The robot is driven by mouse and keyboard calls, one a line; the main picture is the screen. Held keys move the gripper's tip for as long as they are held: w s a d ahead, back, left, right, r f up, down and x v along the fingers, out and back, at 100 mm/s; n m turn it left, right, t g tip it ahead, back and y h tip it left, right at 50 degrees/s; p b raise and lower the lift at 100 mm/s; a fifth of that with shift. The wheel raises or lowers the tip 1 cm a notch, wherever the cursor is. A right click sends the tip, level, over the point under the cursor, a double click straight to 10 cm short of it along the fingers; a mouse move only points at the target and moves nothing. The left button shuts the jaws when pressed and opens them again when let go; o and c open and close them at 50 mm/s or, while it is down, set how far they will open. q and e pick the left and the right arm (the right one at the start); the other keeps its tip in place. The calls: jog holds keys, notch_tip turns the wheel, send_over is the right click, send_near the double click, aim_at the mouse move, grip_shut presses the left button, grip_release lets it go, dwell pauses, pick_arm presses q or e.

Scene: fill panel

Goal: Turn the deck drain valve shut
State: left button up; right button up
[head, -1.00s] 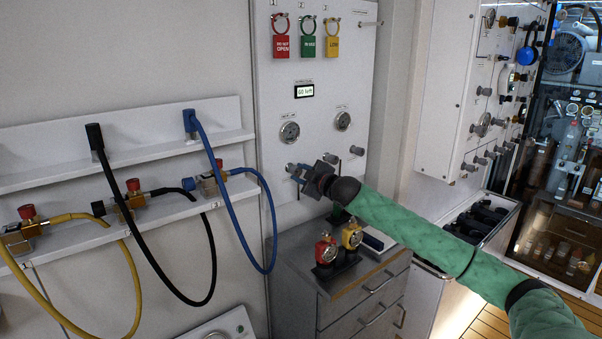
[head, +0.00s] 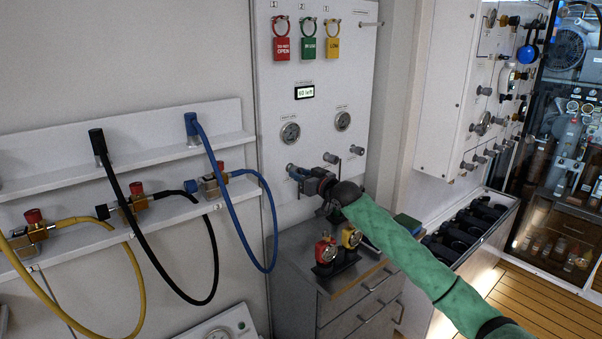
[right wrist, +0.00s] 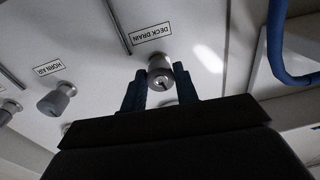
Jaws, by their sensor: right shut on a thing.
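The deck drain valve is a grey round knob (right wrist: 160,66) on the white panel (head: 290,90), under a label reading DECK DRAIN that appears upside down in the right wrist view. My right gripper (right wrist: 161,88) is shut on this knob, with one blue finger on each side of it. In the head view my right gripper (head: 297,172) reaches the lower left of the panel from the right, and its fingers partly hide the knob. My left gripper is not in view.
A second knob (right wrist: 57,98) labelled HORN AIR sits beside it. Gauges and colored tags (head: 307,47) are higher on the panel. A grey drawer cabinet (head: 345,290) with red and yellow gauge fittings stands below. A blue hose (head: 232,200) hangs at left.

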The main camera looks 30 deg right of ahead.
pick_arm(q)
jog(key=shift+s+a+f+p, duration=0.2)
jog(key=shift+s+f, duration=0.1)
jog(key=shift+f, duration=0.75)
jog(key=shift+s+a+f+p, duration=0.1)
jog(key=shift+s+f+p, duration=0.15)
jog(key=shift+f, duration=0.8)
pick_arm(e)
jog(key=shift+f+m, duration=0.2)
jog(key=shift+m, duration=1.2)
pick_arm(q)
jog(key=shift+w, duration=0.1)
pick_arm(e)
jog(key=shift+a, duration=0.1)
jog(key=o, duration=1)
jog(key=shift+c, duration=0.2)
jog(key=shift+r, duration=0.1)
pick_arm(q)
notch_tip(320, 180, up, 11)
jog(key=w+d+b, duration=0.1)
jog(key=b, duration=0.2)
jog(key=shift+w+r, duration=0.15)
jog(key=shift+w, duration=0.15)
pick_arm(e)
jog(key=s+d, duration=0.1)
jog(key=s, duration=0.6)
jog(key=shift+s, duration=0.35)
